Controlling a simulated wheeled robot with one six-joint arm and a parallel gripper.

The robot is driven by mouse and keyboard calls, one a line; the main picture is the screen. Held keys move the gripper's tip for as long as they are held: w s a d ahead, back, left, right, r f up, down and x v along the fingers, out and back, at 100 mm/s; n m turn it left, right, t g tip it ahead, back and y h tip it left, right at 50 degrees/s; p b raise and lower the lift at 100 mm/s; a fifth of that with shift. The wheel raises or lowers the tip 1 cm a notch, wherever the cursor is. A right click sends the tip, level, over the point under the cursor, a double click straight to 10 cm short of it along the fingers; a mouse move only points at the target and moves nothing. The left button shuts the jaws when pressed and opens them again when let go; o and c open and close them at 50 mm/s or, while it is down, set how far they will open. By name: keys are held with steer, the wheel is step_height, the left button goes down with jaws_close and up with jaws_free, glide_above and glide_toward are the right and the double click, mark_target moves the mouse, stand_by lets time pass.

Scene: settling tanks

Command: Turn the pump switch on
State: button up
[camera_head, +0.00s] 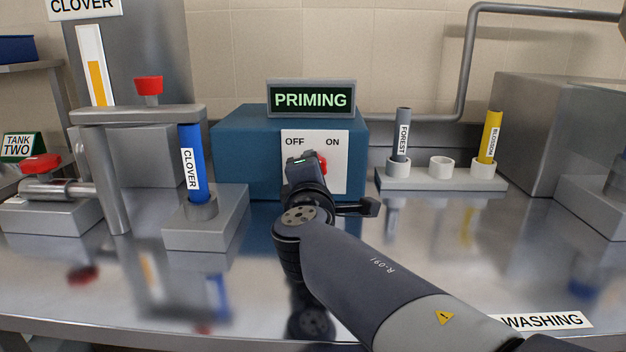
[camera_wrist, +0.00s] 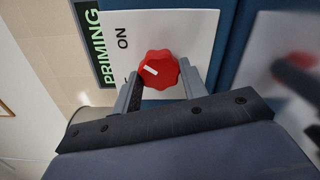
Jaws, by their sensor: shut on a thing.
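The pump switch is a red lobed knob (camera_wrist: 158,69) with a short white mark, on a white plate (camera_wrist: 190,27). In the head view, the knob (camera_head: 322,162) shows only in part behind my gripper (camera_head: 310,168). The plate (camera_head: 338,175) reads OFF on the left and ON on the right. In the wrist view, my gripper (camera_wrist: 161,82) has one finger on each side of the knob and is shut on it. The white mark points roughly up the plate, towards the display side. The OFF word is hidden in the wrist view.
A green-lit PRIMING display (camera_head: 311,100) stands on the blue pump box (camera_head: 243,150). The blue CLOVER tube (camera_head: 191,165) stands in a stand to the left. A rack (camera_head: 440,183) with FOREST and BLOSSOM tubes is to the right. The steel bench front is mostly clear.

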stand_by(0.3)
steer(key=o, duration=1)
steer(key=s+p, duration=0.1)
steer(key=s, duration=0.8)
steer(key=shift+a, duration=0.2)
steer(key=shift+s+p, duration=0.3)
steer(key=shift+s, duration=0.6)
steer(key=shift+w, duration=0.1)
